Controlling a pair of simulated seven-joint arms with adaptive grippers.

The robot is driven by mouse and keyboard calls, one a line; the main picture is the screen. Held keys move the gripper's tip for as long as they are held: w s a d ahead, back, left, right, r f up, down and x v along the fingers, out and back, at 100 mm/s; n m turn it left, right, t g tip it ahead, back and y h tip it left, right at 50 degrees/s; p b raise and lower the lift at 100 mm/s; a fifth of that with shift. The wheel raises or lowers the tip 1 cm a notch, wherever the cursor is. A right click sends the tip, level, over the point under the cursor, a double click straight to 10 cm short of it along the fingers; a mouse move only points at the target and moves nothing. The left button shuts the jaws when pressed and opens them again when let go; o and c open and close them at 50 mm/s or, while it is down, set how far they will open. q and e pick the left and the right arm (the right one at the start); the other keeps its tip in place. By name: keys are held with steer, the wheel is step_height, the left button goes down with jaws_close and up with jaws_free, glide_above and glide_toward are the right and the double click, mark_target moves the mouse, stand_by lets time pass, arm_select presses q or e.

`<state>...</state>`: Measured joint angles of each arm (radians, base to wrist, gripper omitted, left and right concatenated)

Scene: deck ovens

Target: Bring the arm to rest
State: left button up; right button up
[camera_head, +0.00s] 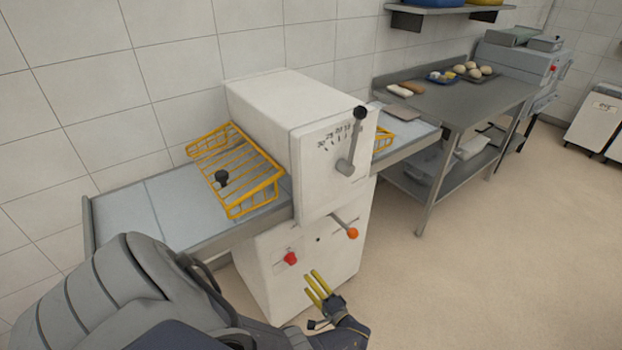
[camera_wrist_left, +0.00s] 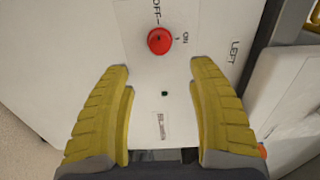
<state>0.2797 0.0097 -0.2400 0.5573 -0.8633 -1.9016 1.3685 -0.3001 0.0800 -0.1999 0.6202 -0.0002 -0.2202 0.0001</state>
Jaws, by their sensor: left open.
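My left gripper (camera_head: 318,284) is open and empty in the head view, in front of the lower cabinet of a white machine (camera_head: 262,108). Its two yellow fingers also show in the left wrist view (camera_wrist_left: 162,85), spread apart and facing the machine's white front. A red knob (camera_wrist_left: 160,41) with OFF and ON marks lies beyond the fingertips, apart from them. The same red knob shows in the head view (camera_head: 290,258), up and left of the gripper. My left arm (camera_head: 130,290) comes in from the lower left. My right gripper is in neither view.
The machine has yellow wire guards (camera_head: 235,170), a black-knobbed lever (camera_head: 352,140) and an orange-tipped lever (camera_head: 351,232) sticking out near my gripper. A steel table (camera_head: 455,105) with dough pieces stands at the back right. The floor (camera_head: 480,280) at right is clear.

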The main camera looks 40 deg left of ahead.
arm_select(q)
steer(key=s+d+f+m+h, duration=0.1)
steer(key=s+d+f+h, duration=0.3)
steer(key=f, duration=0.5)
steer(key=s+d+f+m+h, duration=0.25)
steer(key=d+f+h, duration=0.3)
steer(key=f, duration=0.35)
steer(key=s+d+f+m+h, duration=0.1)
steer(key=s+d+f+h, duration=0.35)
steer(key=f, duration=0.35)
steer(key=s+d+f+h, duration=0.1)
steer(key=s+f, duration=0.1)
steer(key=s, duration=0.8)
steer(key=s+d+f+n+g+h, duration=0.1)
steer(key=s+f, duration=0.1)
steer(key=s, duration=0.8)
steer(key=s+d+f+n+h, duration=0.1)
steer(key=s+f, duration=0.1)
steer(key=s, duration=0.8)
steer(key=shift+s+g+h, duration=0.25)
steer(key=shift+g+h, duration=0.15)
steer(key=shift+f+n, duration=0.1)
steer(key=shift+n, duration=0.15)
